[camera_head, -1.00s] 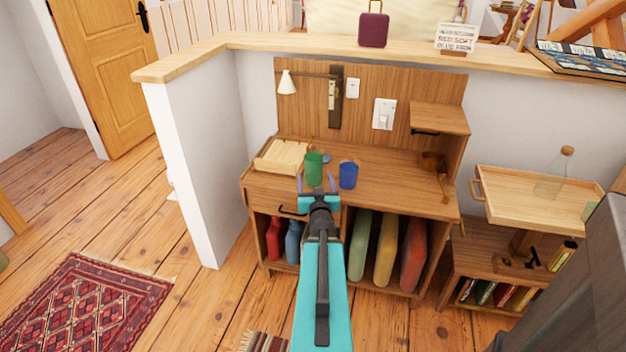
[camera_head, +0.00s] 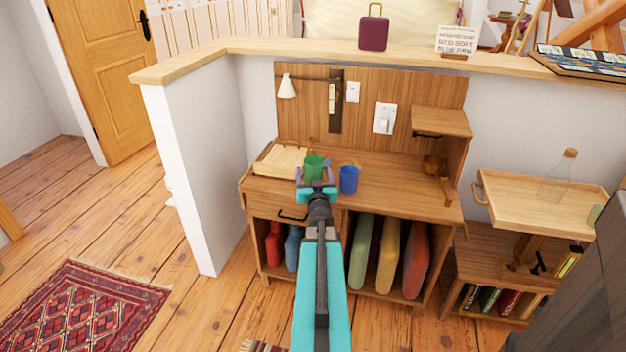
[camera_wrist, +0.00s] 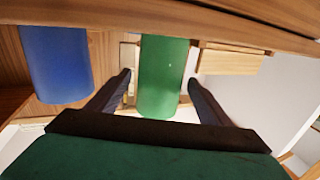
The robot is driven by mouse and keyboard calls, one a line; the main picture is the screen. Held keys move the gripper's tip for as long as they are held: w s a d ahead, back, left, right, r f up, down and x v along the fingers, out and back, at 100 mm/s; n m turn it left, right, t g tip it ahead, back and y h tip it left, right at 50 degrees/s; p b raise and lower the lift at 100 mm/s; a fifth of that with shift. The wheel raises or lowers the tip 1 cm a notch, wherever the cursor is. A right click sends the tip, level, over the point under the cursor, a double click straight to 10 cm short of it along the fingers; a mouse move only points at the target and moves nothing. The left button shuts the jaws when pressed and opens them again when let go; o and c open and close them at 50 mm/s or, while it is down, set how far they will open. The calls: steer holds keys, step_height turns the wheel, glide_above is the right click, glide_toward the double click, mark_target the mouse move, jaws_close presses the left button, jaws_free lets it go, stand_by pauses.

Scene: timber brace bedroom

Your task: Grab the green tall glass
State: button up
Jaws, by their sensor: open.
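The green tall glass (camera_head: 313,168) stands on the wooden desk top, towards its left part. In the wrist view the green glass (camera_wrist: 162,78) is in the middle, with the fingertips on either side of it and gaps showing. My gripper (camera_head: 317,178) is open at the front of the glass and hides its lower part in the head view. In the wrist view my gripper (camera_wrist: 160,82) has its two dark fingers spread around the near end of the glass.
A blue cup (camera_head: 349,179) stands close to the right of the green glass; the wrist view shows it at the left (camera_wrist: 56,65). A pale wooden tray (camera_head: 280,160) lies to the left. The desk (camera_head: 400,185) has free room to the right.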

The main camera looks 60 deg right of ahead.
steer(key=shift+w+d, duration=0.1)
stand_by(0.3)
steer(key=shift+x, duration=2.5)
steer(key=shift+c, duration=0.5)
steer(key=c, duration=1.2)
steer(key=shift+r, duration=0.1)
